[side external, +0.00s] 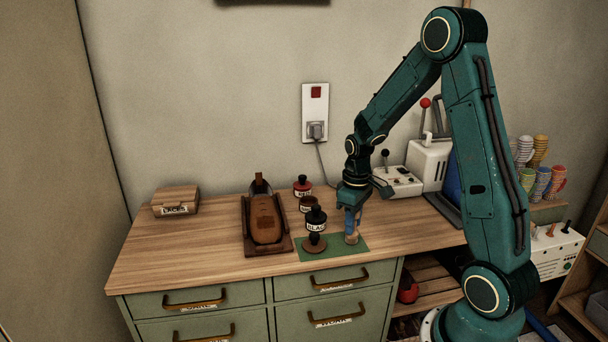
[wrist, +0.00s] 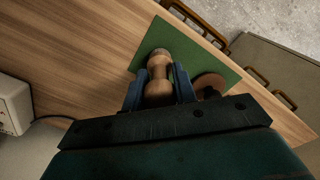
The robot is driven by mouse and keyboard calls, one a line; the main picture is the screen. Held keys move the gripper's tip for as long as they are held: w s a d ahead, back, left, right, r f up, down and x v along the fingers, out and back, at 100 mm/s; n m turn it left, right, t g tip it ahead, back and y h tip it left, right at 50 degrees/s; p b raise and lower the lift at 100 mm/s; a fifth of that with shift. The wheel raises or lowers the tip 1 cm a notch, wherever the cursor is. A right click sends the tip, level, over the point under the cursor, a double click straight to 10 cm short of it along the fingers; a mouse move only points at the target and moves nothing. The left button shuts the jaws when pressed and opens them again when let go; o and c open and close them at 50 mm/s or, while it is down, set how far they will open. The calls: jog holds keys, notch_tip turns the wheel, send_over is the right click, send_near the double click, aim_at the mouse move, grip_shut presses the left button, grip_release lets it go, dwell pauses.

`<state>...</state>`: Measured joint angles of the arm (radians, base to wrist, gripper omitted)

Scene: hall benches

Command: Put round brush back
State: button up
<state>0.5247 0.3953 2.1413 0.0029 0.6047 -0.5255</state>
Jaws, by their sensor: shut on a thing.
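My gripper (side external: 353,205) points down over the right part of a green mat (side external: 345,252) on the bench. Its blue fingers are shut on the round brush (side external: 352,238), a pale wooden piece with a narrow waist. The brush (wrist: 159,72) also shows between the fingers in the wrist view. It is roughly upright at the mat; I cannot tell whether it touches. The brush's lower end is partly hidden. A round brown piece (wrist: 209,83) lies beside it on the mat. In the side view a bottle labelled BLACK (side external: 316,222) is left of the gripper.
A brown shoe (side external: 266,219) rests on a wooden stand left of the mat. A red bottle (side external: 302,187) and a small brown jar (side external: 306,205) stand behind. A labelled box (side external: 176,202) is at the far left. A white machine (side external: 398,182) stands right. The bench's left front is clear.

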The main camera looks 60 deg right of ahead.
jog(key=shift+f, duration=0.1)
jog(key=o, duration=1)
jog(key=shift+c, duration=0.2)
notch_tip(320, 180, up, 12)
jog(key=shift+r, duration=0.15)
dwell(0.6)
